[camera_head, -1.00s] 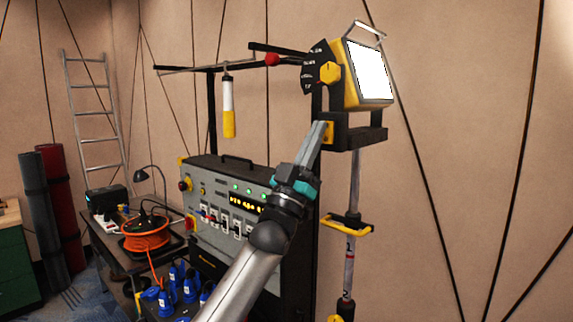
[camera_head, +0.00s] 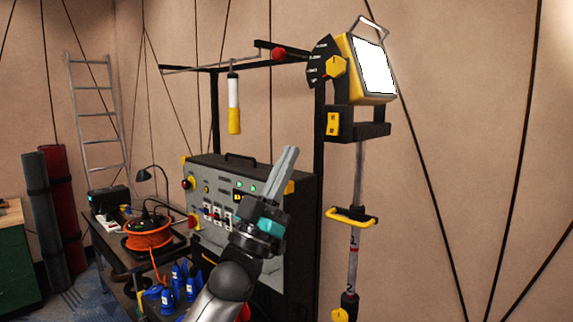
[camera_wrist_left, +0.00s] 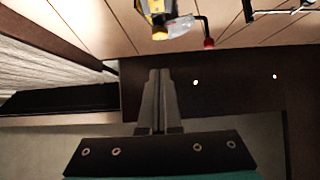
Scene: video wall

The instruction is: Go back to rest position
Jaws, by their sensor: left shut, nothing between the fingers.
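My left gripper (camera_head: 284,168) is shut and empty in the head view. It stands in front of the right part of the grey control panel (camera_head: 213,190) and hides some of its display. In the left wrist view the two fingers of my left gripper (camera_wrist_left: 159,75) lie together with nothing between them. The lit yellow work lamp (camera_head: 358,80) is up and to the right of the gripper, clear of it. My right gripper is not in view.
A yellow-and-white cylinder (camera_head: 234,105) hangs from the black frame. The lamp's pole with its yellow handle (camera_head: 351,217) stands at the right. An orange cable reel (camera_head: 148,235) and several blue plugs (camera_head: 178,283) are at the lower left. A ladder (camera_head: 96,115) leans on the wall.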

